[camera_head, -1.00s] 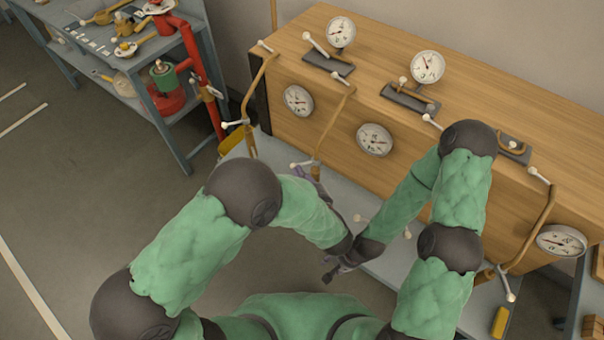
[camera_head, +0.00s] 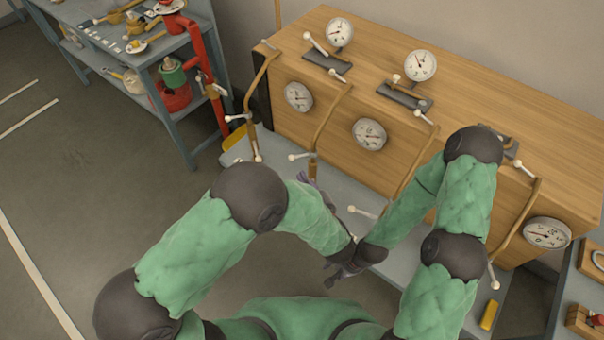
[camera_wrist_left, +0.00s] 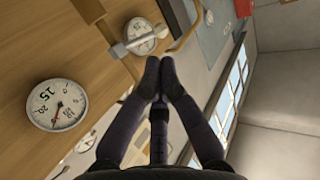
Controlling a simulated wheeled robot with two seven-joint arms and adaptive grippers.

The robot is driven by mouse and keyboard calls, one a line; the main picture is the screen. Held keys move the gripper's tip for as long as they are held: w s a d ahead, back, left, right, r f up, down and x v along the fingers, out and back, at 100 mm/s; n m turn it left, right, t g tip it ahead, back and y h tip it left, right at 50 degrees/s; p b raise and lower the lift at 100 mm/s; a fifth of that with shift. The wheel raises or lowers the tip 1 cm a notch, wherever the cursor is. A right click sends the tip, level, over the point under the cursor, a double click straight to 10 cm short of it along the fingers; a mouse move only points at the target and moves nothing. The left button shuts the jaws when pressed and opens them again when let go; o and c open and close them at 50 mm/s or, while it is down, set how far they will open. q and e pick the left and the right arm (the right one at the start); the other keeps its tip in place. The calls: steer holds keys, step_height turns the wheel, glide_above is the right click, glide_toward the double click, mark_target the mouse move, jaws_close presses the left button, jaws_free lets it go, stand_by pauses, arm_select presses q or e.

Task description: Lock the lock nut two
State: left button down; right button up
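Several brown pipes with white-tipped handles run down the front of the wooden cabinet; which one carries lock nut two is not marked. The second pipe from the left (camera_head: 331,118) has a white-tipped handle (camera_head: 299,156) low down. My left gripper (camera_head: 312,188) is just below that handle, partly hidden by my forearm. In the left wrist view its dark fingers (camera_wrist_left: 160,68) are together with nothing visible between them. A pale handle (camera_wrist_left: 124,47) lies just beyond the fingertips, apparently apart from them. My right gripper (camera_head: 337,277) is low in the middle, overlapped by my arms; its opening is unclear.
The wooden cabinet (camera_head: 470,105) carries several round gauges on its top and front. A grey shelf (camera_head: 350,190) runs along its foot. A blue workbench (camera_head: 150,75) with tools and a red pipe (camera_head: 205,70) stands at the left. The floor at left is clear.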

arm_select(q)
steer(key=p+v, duration=0.1)
steer(key=v, duration=0.6)
steer(key=shift+s+a+p, duration=0.2)
steer(key=shift+s+p, duration=0.1)
steer(key=shift+p, duration=0.1)
steer(key=shift+w, duration=0.1)
steer(key=w+a+f+m+g+h, duration=0.1)
steer(key=w+a+f+g+h, duration=0.15)
steer(key=f, duration=0.45)
steer(key=w+a+f+g+h, duration=0.2)
steer(key=a+f+g+h, duration=0.15)
steer(key=f, duration=0.45)
steer(key=s+a+f+g+h, duration=0.2)
steer(key=s+a+f+g, duration=0.1)
steer(key=s, duration=0.4)
steer(key=s+a+f+m+g+h, duration=0.1)
steer(key=s+a+f+g+h, duration=0.1)
steer(key=s+f+g, duration=0.3)
steer(key=s, duration=0.3)
steer(key=shift+s+a+f, duration=0.25)
steer(key=shift+s+a, duration=0.05)
steer(key=shift+a, duration=0.1)
